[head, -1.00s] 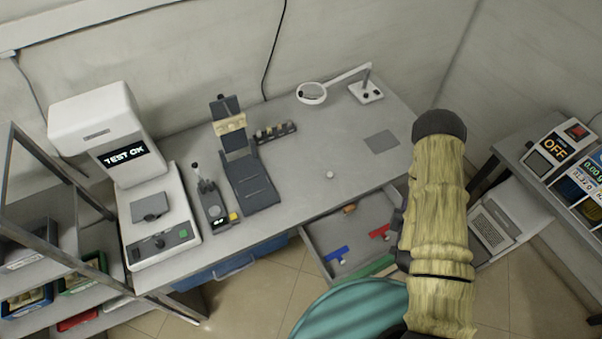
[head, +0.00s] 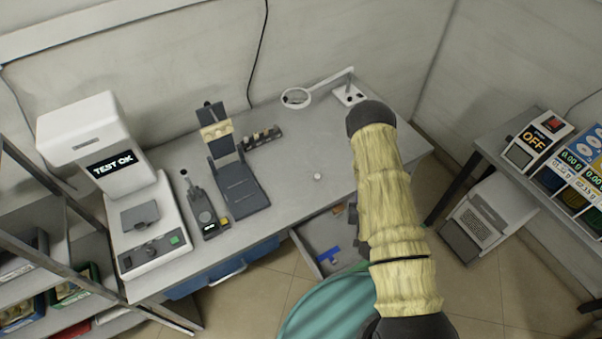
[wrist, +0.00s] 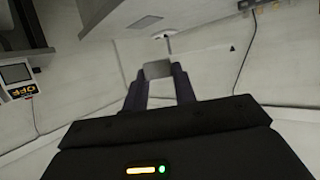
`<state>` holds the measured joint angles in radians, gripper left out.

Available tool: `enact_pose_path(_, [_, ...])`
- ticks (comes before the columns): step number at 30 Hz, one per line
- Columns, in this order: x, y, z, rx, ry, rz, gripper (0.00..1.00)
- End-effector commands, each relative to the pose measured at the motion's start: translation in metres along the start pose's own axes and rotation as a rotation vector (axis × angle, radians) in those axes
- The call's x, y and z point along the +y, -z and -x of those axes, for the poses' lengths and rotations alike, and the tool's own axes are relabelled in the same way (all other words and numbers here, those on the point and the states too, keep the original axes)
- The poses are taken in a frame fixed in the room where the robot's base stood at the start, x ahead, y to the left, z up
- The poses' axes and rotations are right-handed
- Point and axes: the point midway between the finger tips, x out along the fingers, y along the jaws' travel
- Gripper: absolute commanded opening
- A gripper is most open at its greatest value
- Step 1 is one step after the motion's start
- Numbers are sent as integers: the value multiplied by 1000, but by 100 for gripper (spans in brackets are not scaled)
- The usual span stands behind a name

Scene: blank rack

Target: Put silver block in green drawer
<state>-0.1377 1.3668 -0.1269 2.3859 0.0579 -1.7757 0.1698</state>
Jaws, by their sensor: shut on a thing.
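The silver block (wrist: 158,69) shows in the wrist view as a pale grey piece between the tips of my gripper (wrist: 159,76). My gripper is shut on it, with dark fingers on both sides. In the head view my arm hides the gripper and the block. A drawer (head: 308,240) stands open below the desk's front edge, left of my arm. Its grey inside holds a blue piece (head: 328,256). Its right part is behind my arm, and its green front is mostly hidden.
The desk (head: 285,185) carries a test machine (head: 140,235), a dark stand (head: 236,185), a magnifier lamp (head: 297,97) and a small pale round thing (head: 318,177). A blue drawer (head: 215,276) is under the desk. A side table with an OFF panel (head: 534,141) stands right.

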Motion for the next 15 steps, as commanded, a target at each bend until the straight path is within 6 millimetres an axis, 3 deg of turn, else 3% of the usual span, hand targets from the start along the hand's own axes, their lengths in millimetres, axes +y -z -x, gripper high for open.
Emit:
enact_pose_path(8, [-12,-5,-15,4,31,12,0])
enact_pose_path(15, [-61,-13,-66,11,172,72,0])
